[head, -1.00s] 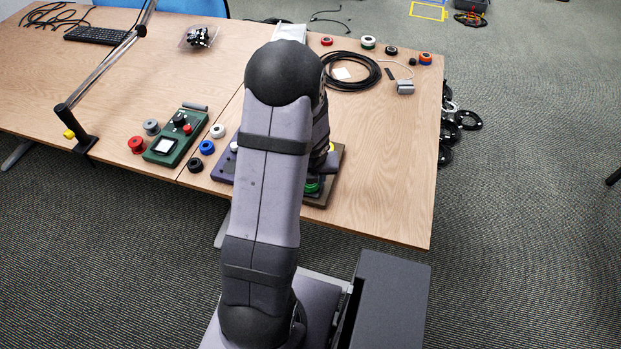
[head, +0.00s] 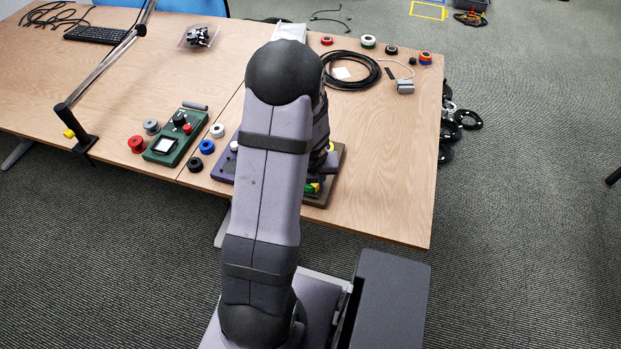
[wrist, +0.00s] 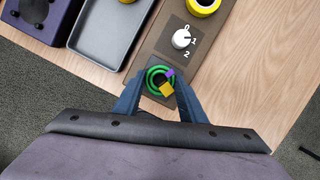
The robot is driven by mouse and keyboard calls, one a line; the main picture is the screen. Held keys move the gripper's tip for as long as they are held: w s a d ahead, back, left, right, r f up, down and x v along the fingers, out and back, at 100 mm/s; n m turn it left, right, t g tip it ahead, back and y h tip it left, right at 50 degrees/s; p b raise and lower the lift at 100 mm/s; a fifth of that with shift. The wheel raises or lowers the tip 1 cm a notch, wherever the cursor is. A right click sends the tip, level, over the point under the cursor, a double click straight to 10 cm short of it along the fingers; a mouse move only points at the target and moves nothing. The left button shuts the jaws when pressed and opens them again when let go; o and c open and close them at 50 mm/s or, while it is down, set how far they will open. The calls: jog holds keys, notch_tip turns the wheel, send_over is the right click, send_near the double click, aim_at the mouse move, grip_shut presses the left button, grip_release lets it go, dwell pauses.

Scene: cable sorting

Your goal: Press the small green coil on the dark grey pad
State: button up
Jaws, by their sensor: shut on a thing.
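The small green coil (wrist: 153,74) lies between my fingertips in the wrist view, with a purple piece and a yellow piece on it. Its lower edge is partly covered. The dark grey pad (wrist: 149,66) shows around and under the coil, at the near end of a brown board. My gripper (wrist: 159,84) has its two blue fingers on either side of the coil and is shut on it. I cannot tell whether the coil touches the pad. In the head view, only a bit of green and yellow (head: 313,188) shows beside my arm, which hides the rest.
The brown board (wrist: 176,62) also carries a white dial (wrist: 181,39) marked 0, 1, 2 and a yellow ring (wrist: 202,7). A grey tray (wrist: 107,36) and a purple box (wrist: 54,18) stand to the left. Bare table lies to the right, up to its edge.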

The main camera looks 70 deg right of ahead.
jog(key=shift+r+p, duration=2.85)
jog(key=shift+p, duration=0.15)
